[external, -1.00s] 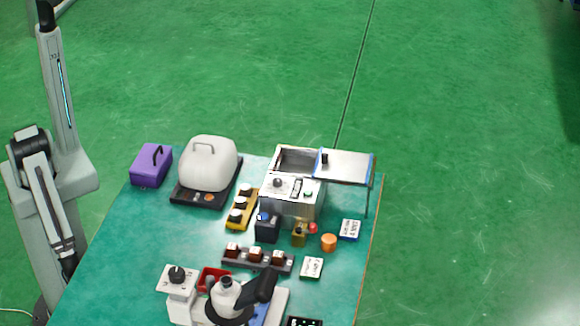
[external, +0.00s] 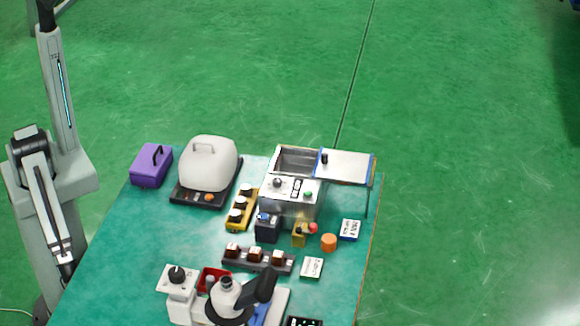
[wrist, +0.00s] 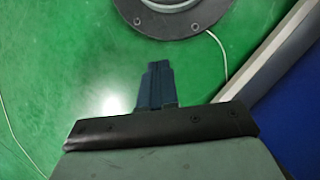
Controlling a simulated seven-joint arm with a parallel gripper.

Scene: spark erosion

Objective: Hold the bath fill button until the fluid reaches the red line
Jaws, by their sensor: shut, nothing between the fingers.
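The spark erosion machine appears to be the silver box with an open-topped bath (external: 296,150) at the back right of the table. I cannot read the button's label, and the red line and fluid level are too small to make out. My gripper (wrist: 156,66) shows in the wrist view, shut and empty, over green floor and away from the table. In the external view I cannot make out its fingers.
A flat panel (external: 347,166) stands out right of the bath. A white-covered device (external: 208,162) and purple box (external: 151,166) stand left. A yellow block (external: 241,210), a dark box (external: 268,228) and an orange cylinder (external: 328,242) sit in front. A microscope (external: 228,295) stands at the front.

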